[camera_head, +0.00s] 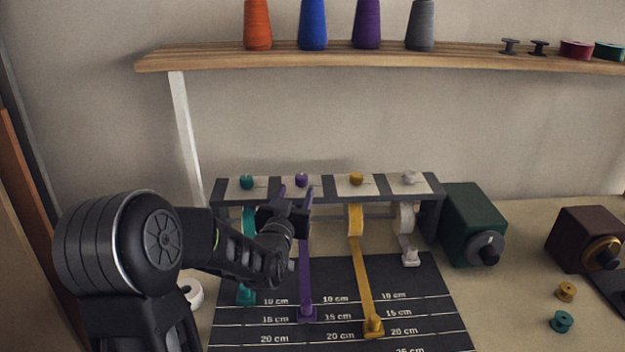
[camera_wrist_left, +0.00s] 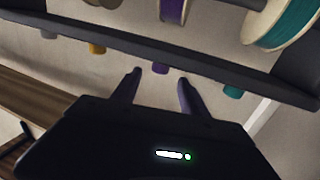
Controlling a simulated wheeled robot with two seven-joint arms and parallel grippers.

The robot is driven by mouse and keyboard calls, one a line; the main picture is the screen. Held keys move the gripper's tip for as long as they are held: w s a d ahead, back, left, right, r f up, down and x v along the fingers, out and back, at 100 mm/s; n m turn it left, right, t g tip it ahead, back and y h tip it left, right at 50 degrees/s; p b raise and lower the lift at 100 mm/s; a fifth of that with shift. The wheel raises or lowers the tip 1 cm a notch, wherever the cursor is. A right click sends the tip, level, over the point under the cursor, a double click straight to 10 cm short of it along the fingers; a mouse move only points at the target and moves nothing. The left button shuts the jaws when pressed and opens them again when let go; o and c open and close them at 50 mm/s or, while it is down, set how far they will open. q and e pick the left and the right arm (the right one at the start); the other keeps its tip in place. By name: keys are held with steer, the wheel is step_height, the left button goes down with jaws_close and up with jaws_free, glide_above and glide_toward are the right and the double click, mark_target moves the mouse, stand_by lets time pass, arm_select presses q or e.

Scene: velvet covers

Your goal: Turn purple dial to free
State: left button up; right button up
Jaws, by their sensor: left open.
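The purple dial (camera_head: 301,180) sits on a white panel on top of the dark ribbon rack (camera_head: 328,183), between the teal dial (camera_head: 247,181) and the yellow dial (camera_head: 356,179). My left gripper (camera_head: 295,191) is open, with its fingers pointing at the purple dial from the front. In the left wrist view the purple dial (camera_wrist_left: 160,68) shows between and just beyond the two fingertips (camera_wrist_left: 159,78); I cannot tell whether they touch it. The purple ribbon (camera_head: 305,275) hangs from the rack onto the mat. Markings by the dial are too small to read. My right gripper is out of view.
A dark measuring mat (camera_head: 405,285) lies before the rack, with teal, yellow and white ribbon ends. A green box (camera_head: 470,218) stands close to the rack's right. A wooden shelf (camera_head: 400,58) with thread cones is above. Small spools (camera_head: 562,321) lie at right.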

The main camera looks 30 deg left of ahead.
mark_target(300, 181)
arm_select(q)
steer(key=shift+w+a+f, duration=0.1)
steer(key=shift+w+f, duration=0.05)
steer(key=shift+p+x, duration=0.9)
steer(key=shift+x, duration=2.85)
steer(key=shift+c, duration=0.5)
jaws_close()
